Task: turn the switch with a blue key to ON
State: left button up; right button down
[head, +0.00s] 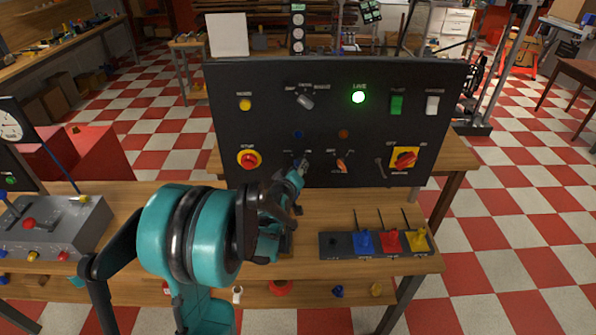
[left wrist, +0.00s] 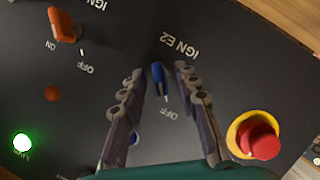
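The switch with the blue key (left wrist: 158,78) is on the black panel (head: 440,135). In the left wrist view the key is a narrow blue handle, below the label "IGN E2" and above "OFF". My left gripper (left wrist: 158,82) is open, with one finger on each side of the key and visible gaps between. I cannot tell how deep the fingertips reach. In the head view my left gripper (head: 297,168) is at the panel's lower middle and mostly hides this switch. Its ON label is not readable. My right gripper is not in view.
An orange key switch (head: 341,165) is close to the right. A red and yellow knob (head: 249,159) is to the left, and a red rotary switch (head: 404,158) further right. A green lamp (head: 358,97) is lit. A rack (head: 330,245) with coloured pieces stands on the bench.

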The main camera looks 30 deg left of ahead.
pick_arm(q)
grip_shut()
dwell(0.4)
jog(key=m+g+y, duration=0.1)
jog(key=m+y, duration=0.1)
jog(key=m, duration=0.1)
jog(key=m+g+y+b, duration=0.1)
jog(key=m+y, duration=0.1)
jog(key=m, duration=0.2)
jog(key=m+g+y, duration=0.1)
jog(key=m+y, duration=0.1)
jog(key=m, duration=0.1)
jog(key=shift+w+d+m+g+b, duration=0.2)
jog(key=shift+d+m+g+b, duration=0.05)
jog(key=shift+m+g+b, duration=0.15)
dwell(0.4)
dwell(0.3)
